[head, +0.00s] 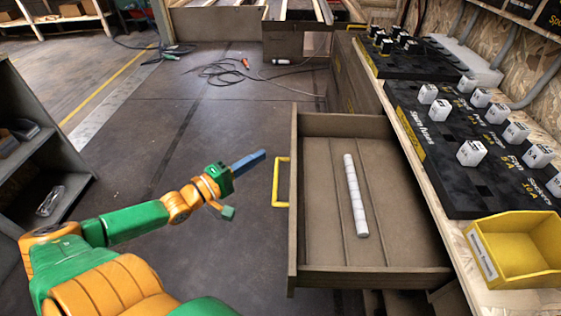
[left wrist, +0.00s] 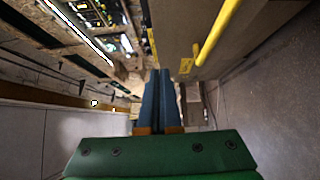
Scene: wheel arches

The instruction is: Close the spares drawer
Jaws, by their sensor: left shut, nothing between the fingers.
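The spares drawer (head: 318,205) stands pulled out from the workbench on the right in the head view. Its yellow bar handle (head: 281,182) is on the front panel, facing left. A white segmented rod (head: 355,195) lies inside it. My left gripper (head: 262,156) is shut and empty, to the left of the drawer front and apart from it, near the handle's far end. In the left wrist view the blue fingers (left wrist: 158,95) are together, and the yellow handle (left wrist: 218,35) shows at the upper right. My right gripper is not in view.
The bench top holds a black fuse board (head: 470,150) with several white blocks and a yellow bin (head: 515,250). A grey shelf unit (head: 30,170) stands at the left. Cables (head: 225,73) lie on the far floor. The floor left of the drawer is clear.

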